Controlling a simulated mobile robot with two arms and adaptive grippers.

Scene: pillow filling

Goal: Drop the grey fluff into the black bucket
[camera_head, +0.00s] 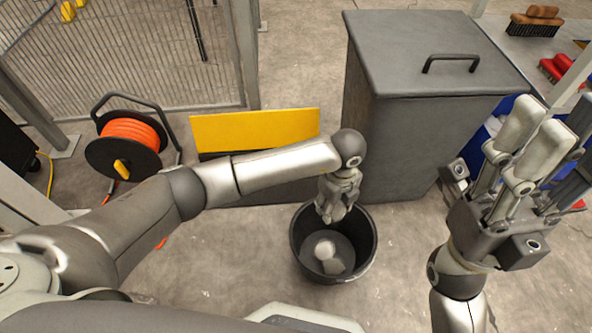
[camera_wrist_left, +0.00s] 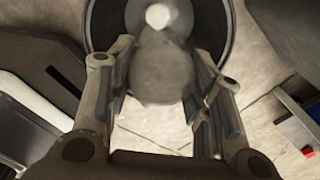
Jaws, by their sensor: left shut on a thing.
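My left gripper (camera_head: 337,212) points down over the black bucket (camera_head: 297,245), at its far side in the head view. In the left wrist view, its fingers (camera_wrist_left: 160,85) are shut on the grey fluff (camera_wrist_left: 162,70), a soft rounded lump. The fluff hangs between the fingers, with the bucket's rim (camera_wrist_left: 228,40) and opening behind it. In the head view the fluff is hard to tell from the gripper. A small white lump (camera_head: 324,249) shows inside the bucket. My right gripper (camera_head: 553,135) is raised at the right, open and empty, with fingers pointing up.
A large grey lidded bin (camera_head: 405,140) stands just behind the bucket, to the right. A yellow panel (camera_head: 255,131) and an orange cable reel (camera_head: 130,140) are at the left. A brush (camera_head: 535,25) lies on a table at the upper right.

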